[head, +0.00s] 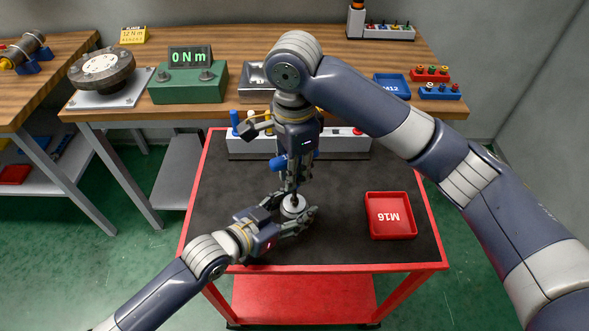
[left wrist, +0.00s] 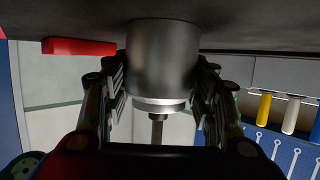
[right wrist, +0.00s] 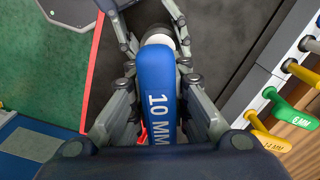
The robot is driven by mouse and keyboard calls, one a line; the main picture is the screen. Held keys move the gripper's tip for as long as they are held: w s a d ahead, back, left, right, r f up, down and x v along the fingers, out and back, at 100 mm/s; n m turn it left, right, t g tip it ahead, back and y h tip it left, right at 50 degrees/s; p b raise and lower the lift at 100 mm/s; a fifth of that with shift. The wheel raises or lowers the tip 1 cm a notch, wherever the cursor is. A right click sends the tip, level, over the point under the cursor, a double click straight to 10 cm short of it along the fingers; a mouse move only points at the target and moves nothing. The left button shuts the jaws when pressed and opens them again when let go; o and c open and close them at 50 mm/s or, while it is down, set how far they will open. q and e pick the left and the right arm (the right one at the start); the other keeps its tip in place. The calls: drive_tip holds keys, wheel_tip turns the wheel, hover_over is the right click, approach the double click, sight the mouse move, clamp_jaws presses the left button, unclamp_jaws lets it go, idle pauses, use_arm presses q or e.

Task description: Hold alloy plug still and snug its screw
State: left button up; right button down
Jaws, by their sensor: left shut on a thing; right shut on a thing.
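The alloy plug (head: 293,206) stands on the dark mat of the red cart, a grey cylinder that also shows large in the left wrist view (left wrist: 162,62). My left gripper (head: 290,213) is shut around its sides. My right gripper (head: 294,172) is above it, shut on the blue 10 MM driver (right wrist: 157,95). The driver's dark shaft (left wrist: 157,130) points down at the plug's top and appears to meet its middle. The screw itself is hidden at the shaft's tip, so I cannot tell how it is seated.
A red M16 tray (head: 390,215) is on the mat at right. A pale tool rack (head: 350,149) with coloured handles stands at the mat's back. On the bench behind, a green meter (head: 188,82) reads 0 N m beside a 12 N m card (head: 133,35). The mat's left is clear.

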drive_tip(key=m, duration=0.5)
drive_tip(key=shift+s+f, duration=0.1)
drive_tip(key=shift+f, duration=0.25)
drive_tip(key=shift+r, duration=0.15)
drive_tip(key=shift+r, duration=0.65)
